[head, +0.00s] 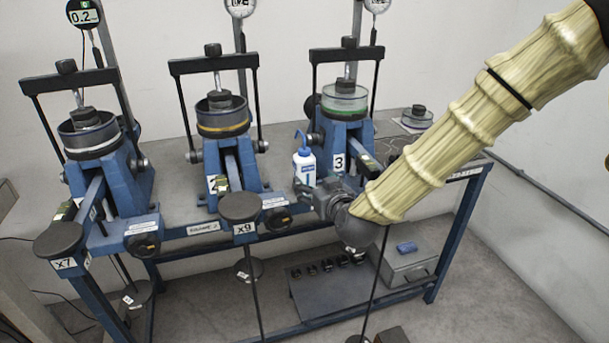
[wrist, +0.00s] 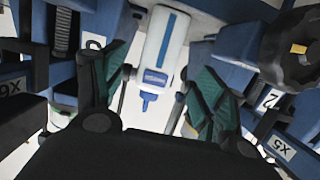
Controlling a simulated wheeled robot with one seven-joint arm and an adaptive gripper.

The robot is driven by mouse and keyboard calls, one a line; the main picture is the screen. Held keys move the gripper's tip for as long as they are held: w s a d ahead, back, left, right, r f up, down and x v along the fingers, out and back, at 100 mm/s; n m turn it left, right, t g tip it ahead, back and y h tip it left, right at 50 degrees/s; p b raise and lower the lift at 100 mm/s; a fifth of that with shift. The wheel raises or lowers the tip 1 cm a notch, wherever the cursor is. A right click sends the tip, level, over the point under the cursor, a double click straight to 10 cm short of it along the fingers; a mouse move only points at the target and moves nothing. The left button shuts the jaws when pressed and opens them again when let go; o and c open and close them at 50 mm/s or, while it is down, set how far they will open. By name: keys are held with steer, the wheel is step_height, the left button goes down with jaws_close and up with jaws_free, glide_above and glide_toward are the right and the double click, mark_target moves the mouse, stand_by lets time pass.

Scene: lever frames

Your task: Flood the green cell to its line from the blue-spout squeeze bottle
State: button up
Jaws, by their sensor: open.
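The blue-spout squeeze bottle (head: 304,172) stands upright on the bench, white with a blue stripe, left of the frame marked 3. It also shows in the wrist view (wrist: 168,38), between the fingers. The green cell (head: 344,104) is a clear-walled cup with a green band, on top of the right blue frame, behind and above the bottle. Its line and liquid level are too small to tell. My gripper (head: 313,190) is open beside the bottle's lower body. In the wrist view the green-padded fingers (wrist: 162,85) lie on either side of it with gaps.
The yellow-banded cell (head: 222,118) and the white-banded cell (head: 90,135) sit on the other two lever frames. Hanging weights and round plates (head: 239,206) stand along the bench front. A grey box (head: 408,264) is on the lower shelf.

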mark_target(308, 176)
steer(key=shift+b+x, duration=0.6)
steer(key=shift+x, duration=4.15)
steer(key=shift+a, duration=0.1)
steer(key=c, duration=0.8)
steer(key=shift+r, duration=0.15)
